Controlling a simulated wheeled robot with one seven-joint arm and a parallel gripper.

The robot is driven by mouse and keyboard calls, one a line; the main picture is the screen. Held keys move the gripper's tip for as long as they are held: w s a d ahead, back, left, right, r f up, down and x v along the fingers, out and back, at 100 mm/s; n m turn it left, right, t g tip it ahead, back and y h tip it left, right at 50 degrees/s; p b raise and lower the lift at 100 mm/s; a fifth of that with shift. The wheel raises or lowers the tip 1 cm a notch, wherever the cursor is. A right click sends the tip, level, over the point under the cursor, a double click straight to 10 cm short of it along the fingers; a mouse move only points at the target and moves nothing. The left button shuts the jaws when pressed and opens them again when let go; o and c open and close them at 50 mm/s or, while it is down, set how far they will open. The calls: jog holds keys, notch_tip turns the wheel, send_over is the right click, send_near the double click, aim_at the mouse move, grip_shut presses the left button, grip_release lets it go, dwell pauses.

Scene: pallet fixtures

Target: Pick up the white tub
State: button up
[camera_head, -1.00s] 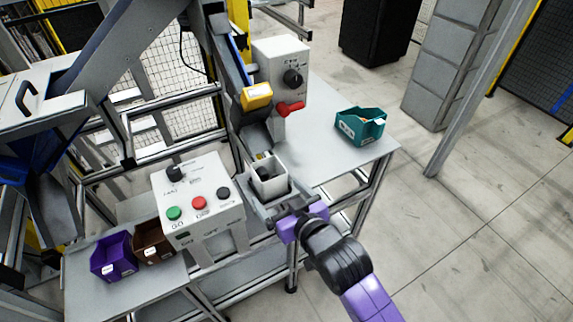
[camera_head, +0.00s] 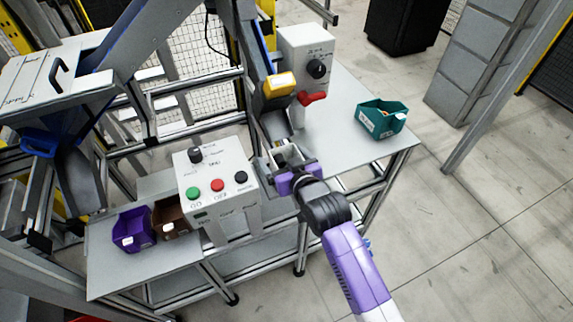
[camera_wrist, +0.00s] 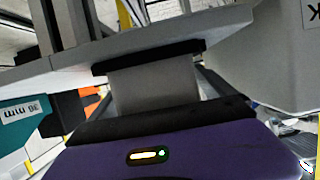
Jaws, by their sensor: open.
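The white tub (camera_head: 288,154) is at the foot of the chute on the table, mostly hidden behind my gripper in the head view. My gripper (camera_head: 281,163) is open, its purple and black body at the table's front edge and its fingers reaching toward the tub. In the wrist view, a pale grey-white block (camera_wrist: 153,88) fills the space ahead of the purple gripper body; I cannot tell for sure that it is the tub. Whether the fingers touch the tub is hidden.
A white button box (camera_head: 216,185) stands close left of my gripper. A chute with a yellow block (camera_head: 279,85) and a white box with a red handle (camera_head: 307,60) stand behind. A teal bin (camera_head: 381,119) is right. Purple (camera_head: 132,230) and brown (camera_head: 170,219) bins sit left.

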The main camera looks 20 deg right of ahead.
jog(key=c, duration=1.6)
jog(key=shift+r, duration=0.1)
jog(key=shift+r+b, duration=0.3)
jog(key=shift+r, duration=0.4)
jog(key=s+b, duration=0.3)
jog(key=s, duration=1.4)
jog(key=shift+s+r+p, duration=0.25)
jog(key=shift+r+p, duration=1)
jog(key=shift+p, duration=0.1)
jog(key=shift+s+r+p, duration=0.25)
jog(key=shift+r+p, duration=1)
jog(key=shift+p, duration=0.05)
